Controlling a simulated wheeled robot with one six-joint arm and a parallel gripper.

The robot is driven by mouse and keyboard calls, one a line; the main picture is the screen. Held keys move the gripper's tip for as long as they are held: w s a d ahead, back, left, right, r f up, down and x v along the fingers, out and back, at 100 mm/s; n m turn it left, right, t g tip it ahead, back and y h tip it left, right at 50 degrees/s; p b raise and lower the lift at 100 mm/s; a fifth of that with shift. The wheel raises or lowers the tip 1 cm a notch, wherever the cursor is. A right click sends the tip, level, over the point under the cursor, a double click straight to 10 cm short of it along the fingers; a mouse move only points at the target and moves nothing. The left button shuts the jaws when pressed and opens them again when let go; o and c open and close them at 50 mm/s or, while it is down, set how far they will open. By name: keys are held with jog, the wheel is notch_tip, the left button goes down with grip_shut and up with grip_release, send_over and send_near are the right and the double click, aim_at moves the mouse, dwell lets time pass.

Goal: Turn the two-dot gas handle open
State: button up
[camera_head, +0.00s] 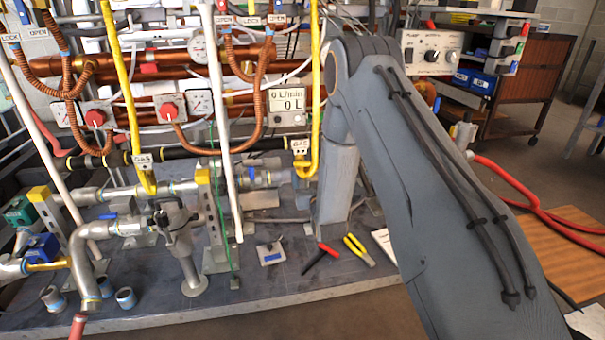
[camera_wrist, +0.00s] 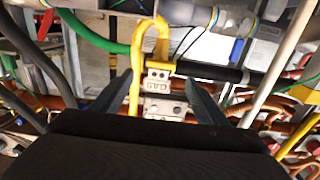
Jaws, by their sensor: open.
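In the wrist view, a yellow hooked gas handle (camera_wrist: 161,37) curves around beside a small GAS plate (camera_wrist: 158,78) that shows two dots and appears upside down. My gripper (camera_wrist: 162,80) is open, with its two dark fingers on either side of the plate and handle. No contact is visible. In the head view, a yellow gas handle (camera_head: 314,90) with a GAS label (camera_head: 300,146) hangs just left of my arm. Another yellow gas handle (camera_head: 122,80) with its own GAS label (camera_head: 142,158) is farther left. My gripper is not clearly visible there.
Copper pipes, red valves (camera_head: 95,117) and a flow meter (camera_head: 287,106) crowd the back. White vertical pipes (camera_head: 220,120) stand left of my arm. Red (camera_head: 318,257) and yellow-handled (camera_head: 358,250) tools lie on the grey bench (camera_head: 260,287), with bare surface around them.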

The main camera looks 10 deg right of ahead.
aim_at(303, 164)
jog(key=w+b, duration=0.2)
jog(key=w, duration=0.5)
jog(key=shift+w, duration=0.3)
jog(key=c, duration=1.1)
